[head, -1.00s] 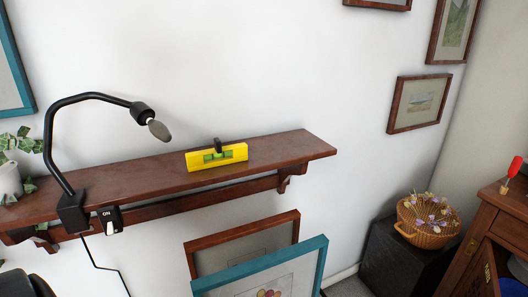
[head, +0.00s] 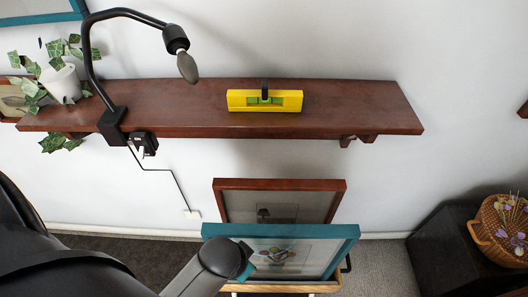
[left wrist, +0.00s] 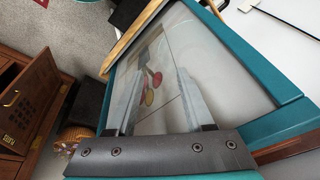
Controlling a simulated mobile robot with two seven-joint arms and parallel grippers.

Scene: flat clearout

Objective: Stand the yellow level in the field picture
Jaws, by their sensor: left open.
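The yellow level (head: 265,105), with a green middle and a black piece on top, stands on the brown wall shelf (head: 345,105), right of the lamp. My left gripper (head: 245,264) is low in the head view, in front of the teal-framed picture (head: 345,252) and well below the level. In the left wrist view its two fingers (left wrist: 158,80) are apart with nothing held between them, and the teal frame (left wrist: 252,55) lies beyond them. I cannot tell whether they touch it. No picture now in view clearly shows a field. My right gripper is not in view.
A black lamp (head: 92,60) is clamped to the shelf's front edge beside a switch (head: 143,143). A potted plant (head: 62,82) stands at the shelf's left. A red-brown frame (head: 335,186) leans behind the teal one. A basket (head: 500,230) sits on a dark box (head: 440,255) at right.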

